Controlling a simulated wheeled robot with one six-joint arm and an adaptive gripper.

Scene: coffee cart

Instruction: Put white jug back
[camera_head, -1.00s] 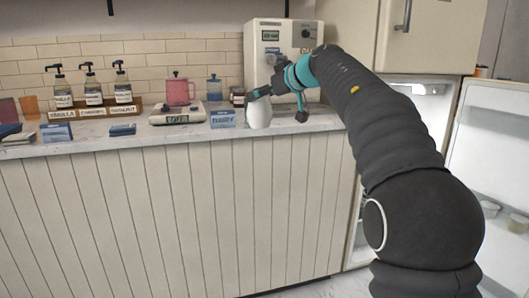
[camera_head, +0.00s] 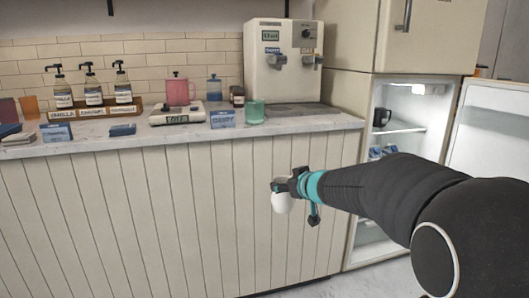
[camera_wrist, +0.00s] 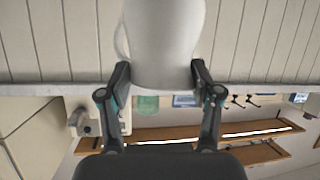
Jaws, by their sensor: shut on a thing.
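The white jug (camera_head: 282,202) is held in my gripper (camera_head: 287,186) in front of the counter's panelled front, below the countertop and clear of it. In the wrist view the jug (camera_wrist: 163,40) fills the upper middle, with its handle at its left side. The fingers of my gripper (camera_wrist: 160,78) press on it from both sides. The wrist picture appears upside down. The fridge (camera_head: 400,125) stands open at the right, with a dark mug (camera_head: 381,116) on its shelf; much of its lower inside is hidden by my arm.
The open fridge door (camera_head: 497,135) is at the far right.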

